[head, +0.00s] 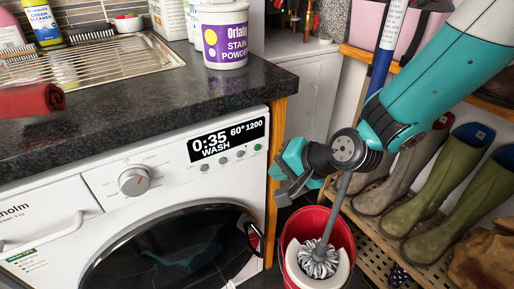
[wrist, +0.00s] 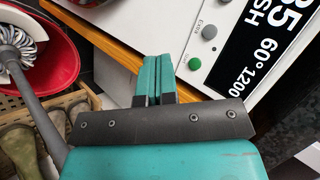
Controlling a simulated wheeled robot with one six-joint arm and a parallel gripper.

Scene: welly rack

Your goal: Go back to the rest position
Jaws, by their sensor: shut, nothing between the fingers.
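My gripper (head: 292,172) is in front of the washing machine's (head: 160,215) upper right corner, beside the wooden worktop end post. Its fingers are closed together with nothing between them. In the wrist view, the two teal fingers (wrist: 163,72) lie side by side near the machine's front edge and its buttons. My teal arm reaches in from the upper right in the head view. A red bucket (head: 288,232) stands on the floor below my gripper, with a grey-handled mop or brush (head: 319,259) in it. Part of the handle is hidden behind my wrist.
The dark worktop (head: 130,103) carries a stain powder tub (head: 223,40), a metal drainer (head: 90,62) and a red item (head: 30,100). A wooden rack (head: 375,240) with green wellies (head: 445,190) stands at right. A blue pole (head: 381,68) stands behind my arm.

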